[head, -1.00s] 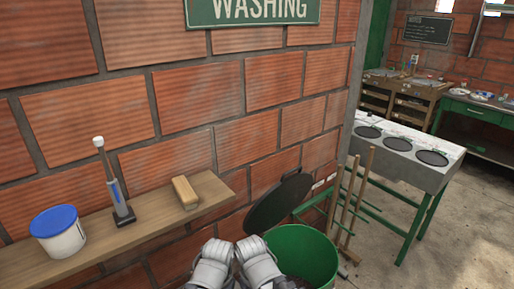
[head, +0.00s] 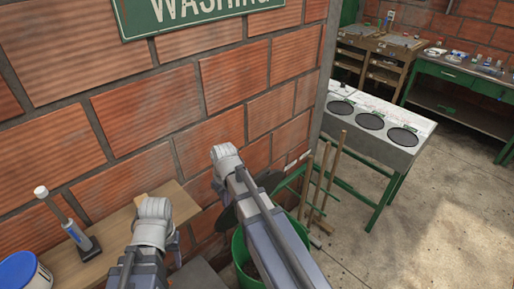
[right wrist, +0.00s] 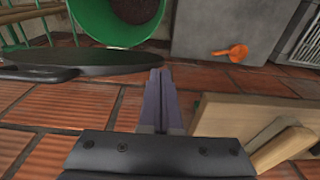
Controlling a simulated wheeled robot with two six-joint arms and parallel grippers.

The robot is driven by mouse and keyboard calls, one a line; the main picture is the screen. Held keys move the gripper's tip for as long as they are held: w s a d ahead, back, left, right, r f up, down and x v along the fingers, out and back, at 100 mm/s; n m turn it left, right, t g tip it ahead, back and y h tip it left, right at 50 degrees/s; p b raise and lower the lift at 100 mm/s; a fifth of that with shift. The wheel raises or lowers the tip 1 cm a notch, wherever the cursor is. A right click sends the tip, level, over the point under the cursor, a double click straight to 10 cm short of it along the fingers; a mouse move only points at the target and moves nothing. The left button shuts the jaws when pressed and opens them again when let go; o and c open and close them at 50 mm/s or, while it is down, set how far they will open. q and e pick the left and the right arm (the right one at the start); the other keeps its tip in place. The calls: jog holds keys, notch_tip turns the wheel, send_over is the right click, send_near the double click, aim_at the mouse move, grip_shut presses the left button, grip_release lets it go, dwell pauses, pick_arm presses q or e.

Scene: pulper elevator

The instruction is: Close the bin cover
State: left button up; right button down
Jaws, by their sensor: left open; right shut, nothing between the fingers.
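The bin cover (head: 270,181) is a dark round lid. It stands raised and tilted back near the brick wall, partly hidden behind my right arm. In the right wrist view, the cover (right wrist: 75,66) shows nearly edge-on at left. The green bin (head: 241,262) is open below it, and its dark inside shows in the right wrist view, where the bin (right wrist: 97,28) is at the top. My right gripper (right wrist: 160,72) is shut and empty close to the cover's edge; I cannot tell if they touch. My left gripper (head: 175,249) is open, near the shelf, mostly hidden by its wrist.
A wooden wall shelf (head: 110,236) holds a white tub with a blue lid (head: 22,272) and an upright tool (head: 70,228). Wooden poles (head: 323,180) stand right of the bin, before a table with round dark openings (head: 370,121). Open floor lies right.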

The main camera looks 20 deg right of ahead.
pick_arm(q)
notch_tip(320, 180, up, 13)
jog(key=p, duration=1)
jog(key=shift+r+p, duration=0.2)
jog(key=shift+p, duration=0.15)
pick_arm(e)
jog(key=w+d+r, duration=0.4)
jog(key=d+r, duration=0.3)
jog(key=w+d+r+t, duration=0.1)
jog(key=w+d+r, duration=0.4)
jog(key=d+r, duration=0.2)
jog(key=shift+d+t+y, duration=0.3)
jog(key=shift+d, duration=0.35)
pick_arm(q)
jog(key=shift+f, duration=0.1)
pick_arm(e)
jog(key=shift+w+f, duration=0.1)
jog(key=shift+f, duration=0.1)
jog(key=f+b, duration=0.7)
jog(key=s+f+b, duration=0.1)
jog(key=f+b, duration=0.3)
jog(key=shift+d+f, duration=0.1)
pick_arm(q)
notch_tip(320, 180, down, 11)
jog(key=shift+f, duration=0.15)
pick_arm(e)
jog(key=shift+s, duration=0.1)
jog(key=shift+d, duration=0.1)
